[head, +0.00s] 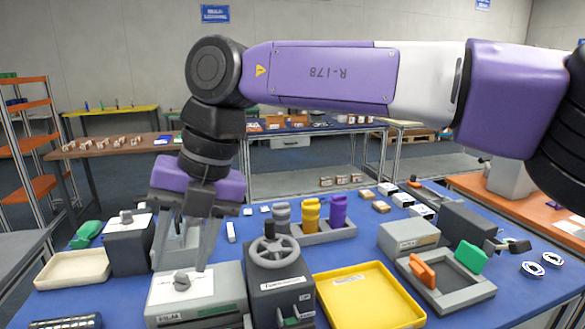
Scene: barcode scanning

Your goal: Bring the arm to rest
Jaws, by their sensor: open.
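My gripper (182,267) hangs from my purple and white arm and points down at the left of the blue table (285,213). Its two grey fingers are apart with nothing held between them. The fingertips are over a grey box (222,285) that has a white sheet and a small dark grey knob-like piece (181,281) on top. In this view the tips overlap the sheet; I cannot tell whether they touch it. The arm reaches in from the right edge, across the upper part of the view.
A grey device with a handwheel (272,249) stands right of my gripper. A yellow tray (368,297), a grey holder with coloured cylinders (325,233) and a cream tray (72,269) are nearby. A dark box (128,247) stands left. Small boxes crowd the right side.

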